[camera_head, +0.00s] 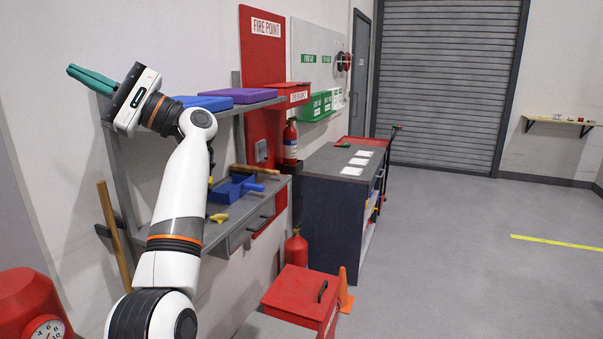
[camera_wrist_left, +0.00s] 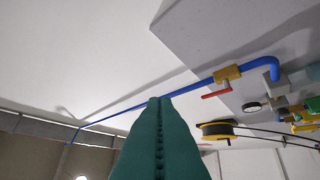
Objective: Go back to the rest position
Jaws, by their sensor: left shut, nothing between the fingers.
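My left gripper (camera_head: 92,79) is raised high at the upper left of the head view, with its teal fingers pointing left in front of the pale wall. The fingers are shut together with nothing between them. In the left wrist view, the shut teal fingers (camera_wrist_left: 160,105) fill the lower middle and no object is held. My white left arm rises from the bottom of the head view, in front of part of the shelf unit. My right gripper is not in view.
A shelf (camera_head: 240,107) with blue and purple items stands beside my left arm. A dark workbench (camera_head: 335,211), red box (camera_head: 299,295) and orange cone (camera_head: 343,292) are in the middle. The grey floor (camera_head: 460,240) at right is open. A blue pipe (camera_wrist_left: 190,88) crosses the wrist view.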

